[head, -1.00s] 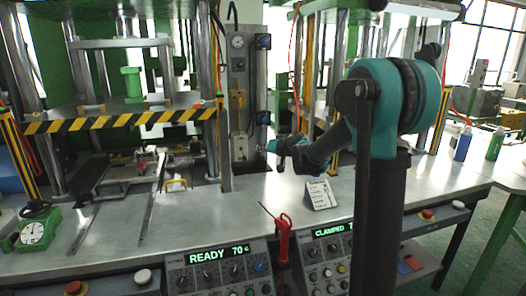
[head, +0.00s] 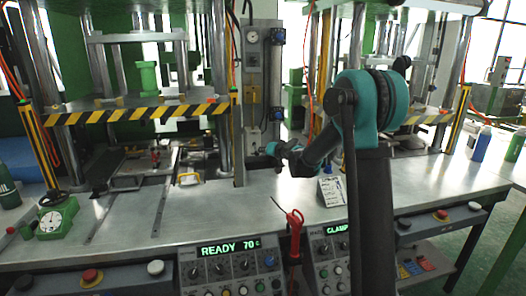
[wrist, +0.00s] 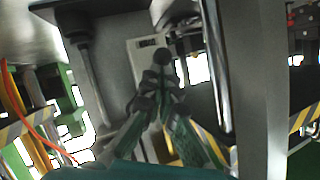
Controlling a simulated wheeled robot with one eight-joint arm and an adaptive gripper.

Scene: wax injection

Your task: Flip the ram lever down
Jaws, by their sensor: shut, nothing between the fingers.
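The ram lever appears as a dark round knob (wrist: 162,57) in front of a pale labelled plate (wrist: 146,50) in the wrist view. Its shaft is hidden behind my fingers, so I cannot tell its tilt. My gripper (wrist: 158,82) is shut and empty, its tips just below the knob; I cannot tell whether they touch it. In the head view, my gripper (head: 268,150) is beside the lower pale box (head: 254,138) on the grey control column (head: 262,70). The lever itself is too small to make out there.
A press with a yellow-black striped bar (head: 140,114) stands left of the column. A thin upright metal post (head: 238,147) is close to my gripper. A red-handled tool (head: 294,219) stands at the front edge of the steel bench (head: 190,218). A small sign (head: 331,190) stands on it.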

